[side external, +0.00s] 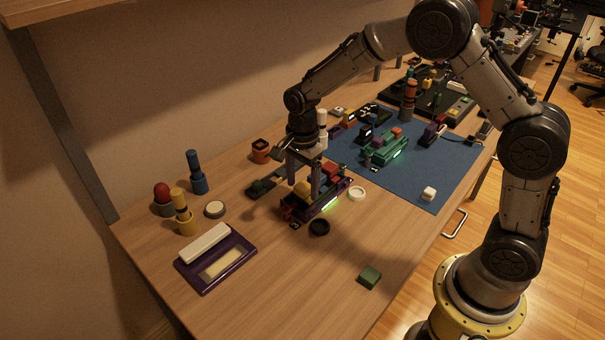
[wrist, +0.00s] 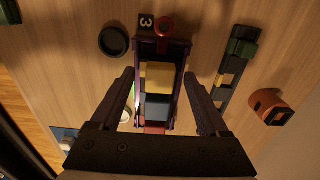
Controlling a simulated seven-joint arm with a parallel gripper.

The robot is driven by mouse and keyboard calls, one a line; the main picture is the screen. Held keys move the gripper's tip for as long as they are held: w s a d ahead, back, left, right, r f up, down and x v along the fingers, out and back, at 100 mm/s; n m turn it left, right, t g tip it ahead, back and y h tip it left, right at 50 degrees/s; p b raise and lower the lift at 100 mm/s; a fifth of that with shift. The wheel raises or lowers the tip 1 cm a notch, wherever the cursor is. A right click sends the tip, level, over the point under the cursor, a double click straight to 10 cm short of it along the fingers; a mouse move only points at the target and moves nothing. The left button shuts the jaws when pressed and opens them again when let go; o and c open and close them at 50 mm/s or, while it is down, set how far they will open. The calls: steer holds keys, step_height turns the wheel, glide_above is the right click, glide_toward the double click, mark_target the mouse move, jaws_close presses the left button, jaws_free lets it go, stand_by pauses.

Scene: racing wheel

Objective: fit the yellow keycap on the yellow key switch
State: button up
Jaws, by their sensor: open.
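A purple key base (side external: 312,208) stands on the wooden table, with a row of coloured blocks on top and a green glow along its near side. The yellow keycap (side external: 302,188) sits at its near-left end; it also shows in the wrist view (wrist: 159,77), beside a blue-grey block (wrist: 157,108). The yellow key switch is not visible; I cannot tell whether the cap is fully seated on it. My gripper (side external: 304,184) is open, its fingers on either side of the base with gaps in the wrist view (wrist: 159,84).
A black ring (side external: 319,228) and a white ring (side external: 357,194) lie close to the base. A dark strip with small blocks (wrist: 234,68) lies alongside, near an orange cup (wrist: 270,106). A purple tray (side external: 240,252) is at the front left.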

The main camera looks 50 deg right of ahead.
step_height(320, 180, up, 14)
stand_by(0.5)
steer(key=shift+f, duration=0.1)
step_height(320, 180, up, 6)
steer(key=t, duration=0.1)
glide_above(303, 187)
steer(key=s, duration=0.2)
steer(key=s+d+r+n+t, duration=0.25)
steer(key=s+r, duration=0.35)
steer(key=s, duration=0.4)
steer(key=s+f+n+t, duration=0.1)
steer(key=s+f+n, duration=0.2)
steer(key=s+n, duration=0.4)
steer(key=s+f+n+t, duration=0.1)
steer(key=s+f+n, duration=0.3)
steer(key=s+n, duration=0.3)
steer(key=shift+s+n, duration=0.25)
steer(key=shift+n, duration=0.5)
steer(key=shift+a+f, duration=0.1)
